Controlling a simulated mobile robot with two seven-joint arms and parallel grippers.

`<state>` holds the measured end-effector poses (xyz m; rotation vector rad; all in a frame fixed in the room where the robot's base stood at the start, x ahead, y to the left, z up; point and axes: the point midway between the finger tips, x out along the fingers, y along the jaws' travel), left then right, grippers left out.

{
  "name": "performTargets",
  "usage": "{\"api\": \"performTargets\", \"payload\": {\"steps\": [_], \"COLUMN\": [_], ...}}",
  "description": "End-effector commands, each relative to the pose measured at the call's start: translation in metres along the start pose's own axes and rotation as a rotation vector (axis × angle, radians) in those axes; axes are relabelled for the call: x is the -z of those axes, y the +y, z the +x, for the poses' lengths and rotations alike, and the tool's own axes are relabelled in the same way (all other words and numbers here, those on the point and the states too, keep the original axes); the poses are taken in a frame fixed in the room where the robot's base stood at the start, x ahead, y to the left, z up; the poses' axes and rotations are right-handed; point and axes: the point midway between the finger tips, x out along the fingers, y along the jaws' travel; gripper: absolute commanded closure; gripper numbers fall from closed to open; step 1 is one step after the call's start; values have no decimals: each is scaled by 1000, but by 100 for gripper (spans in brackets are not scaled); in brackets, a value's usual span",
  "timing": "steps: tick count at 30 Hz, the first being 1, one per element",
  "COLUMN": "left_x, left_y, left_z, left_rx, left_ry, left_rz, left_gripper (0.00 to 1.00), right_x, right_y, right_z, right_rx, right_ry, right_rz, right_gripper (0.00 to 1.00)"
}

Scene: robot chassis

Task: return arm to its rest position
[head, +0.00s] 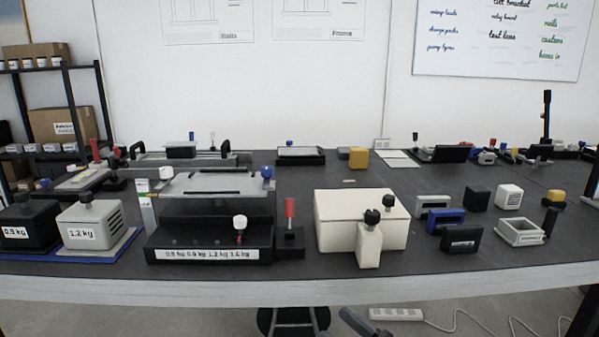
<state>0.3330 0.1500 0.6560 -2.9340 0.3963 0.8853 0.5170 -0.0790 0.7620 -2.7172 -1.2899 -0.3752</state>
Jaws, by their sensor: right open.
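Only a small dark grey part of my right gripper (357,322) shows, at the bottom edge of the head view, right of the middle. It is low, in front of the table's front edge and apart from everything on the table. Nothing shows held in it; most of it and the rest of the right arm are cut off by the frame. My left gripper and left arm are not in view.
The dark table (330,270) spans the view. Near its front are a black weight (28,228), a grey weight (90,228), a scale-like device (208,228), a cream box (345,212) and several small blocks. A power strip (396,314) lies on the floor.

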Motion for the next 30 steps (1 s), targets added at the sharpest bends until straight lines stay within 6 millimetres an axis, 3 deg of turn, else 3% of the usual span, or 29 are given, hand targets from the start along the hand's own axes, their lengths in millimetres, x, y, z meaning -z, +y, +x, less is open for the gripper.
{"api": "performTargets", "payload": {"steps": [1,5,9,15,21,24,30], "left_x": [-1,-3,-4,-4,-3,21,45], "left_y": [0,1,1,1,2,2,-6], "left_z": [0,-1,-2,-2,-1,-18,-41], "left_rx": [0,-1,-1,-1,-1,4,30], "left_ry": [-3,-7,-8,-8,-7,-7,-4], "left_rz": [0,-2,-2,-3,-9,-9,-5], "left_gripper": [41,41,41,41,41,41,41], "right_x": [-9,-28,-44,-56,-55,-30,1], "right_y": [-13,-30,-48,-75,-105,-100,-98], "right_z": [-7,-33,-76,-140,-200,-194,-197], "right_rx": [-82,-283,-456,-588,-639,-644,-664], "right_ry": [-27,-149,-334,-598,-837,-832,-842], "right_rz": [18,36,63,104,146,132,120], "right_gripper": [37,37,37,37,37,37,37]}}
